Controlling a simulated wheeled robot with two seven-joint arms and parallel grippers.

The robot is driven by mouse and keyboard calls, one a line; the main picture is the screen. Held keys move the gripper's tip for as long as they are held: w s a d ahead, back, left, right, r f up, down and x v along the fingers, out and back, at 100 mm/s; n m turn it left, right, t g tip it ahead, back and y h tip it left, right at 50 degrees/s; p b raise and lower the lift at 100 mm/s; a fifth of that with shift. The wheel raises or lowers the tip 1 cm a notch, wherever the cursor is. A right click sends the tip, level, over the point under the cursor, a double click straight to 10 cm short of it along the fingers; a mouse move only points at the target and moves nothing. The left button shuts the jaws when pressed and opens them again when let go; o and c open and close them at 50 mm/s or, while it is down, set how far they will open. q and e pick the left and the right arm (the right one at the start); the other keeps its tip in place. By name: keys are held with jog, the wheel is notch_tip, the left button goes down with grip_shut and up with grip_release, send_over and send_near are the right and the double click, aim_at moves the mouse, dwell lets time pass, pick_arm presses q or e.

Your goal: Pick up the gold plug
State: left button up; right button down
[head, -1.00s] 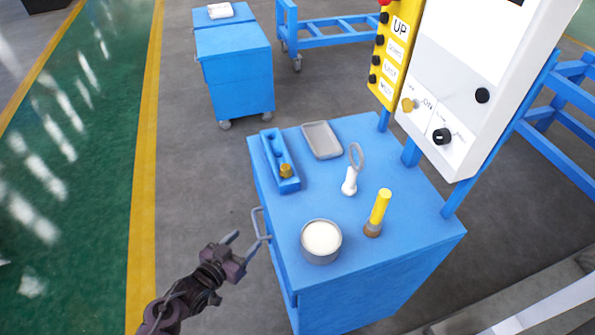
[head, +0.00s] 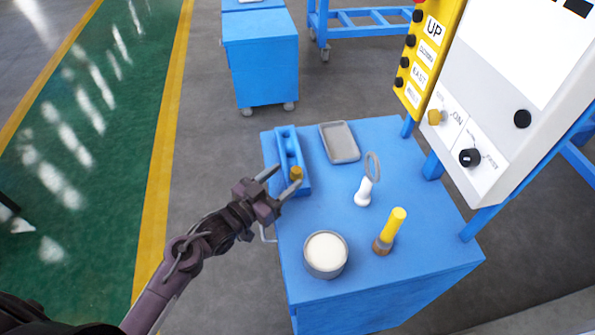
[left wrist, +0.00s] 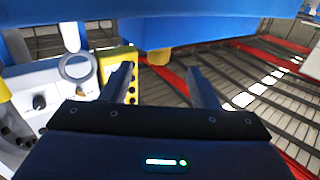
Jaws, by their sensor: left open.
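The gold plug (head: 296,173) sits at the near end of a blue holder (head: 286,146) on the left side of the blue cart top. In the left wrist view the plug (left wrist: 160,56) shows small, just past the fingertips and midway between them, against the blue holder (left wrist: 200,32). My left gripper (head: 284,179) is open and empty at the cart's left edge, its fingers pointing at the plug. The left wrist view also shows the spread fingers (left wrist: 159,72). Whether a finger touches the plug cannot be told. My right gripper is not in view.
A grey tray (head: 340,155), a white-handled ring tool (head: 363,192), a yellow-handled brush (head: 391,231) and a round tin with white contents (head: 326,254) stand on the cart (head: 420,262). A control panel (head: 462,135) rises at the right. The floor left of the cart is clear.

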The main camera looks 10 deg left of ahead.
aim_at(297, 169)
pick_arm(q)
jog(key=p+x, duration=0.1)
jog(key=x, duration=0.3)
jog(key=shift+d, duration=0.2)
jog(key=shift+w+d, duration=0.15)
jog(key=shift+w, duration=0.2)
jog(key=shift+f, duration=0.1)
jog(key=c, duration=0.9)
jog(key=shift+c, duration=0.7)
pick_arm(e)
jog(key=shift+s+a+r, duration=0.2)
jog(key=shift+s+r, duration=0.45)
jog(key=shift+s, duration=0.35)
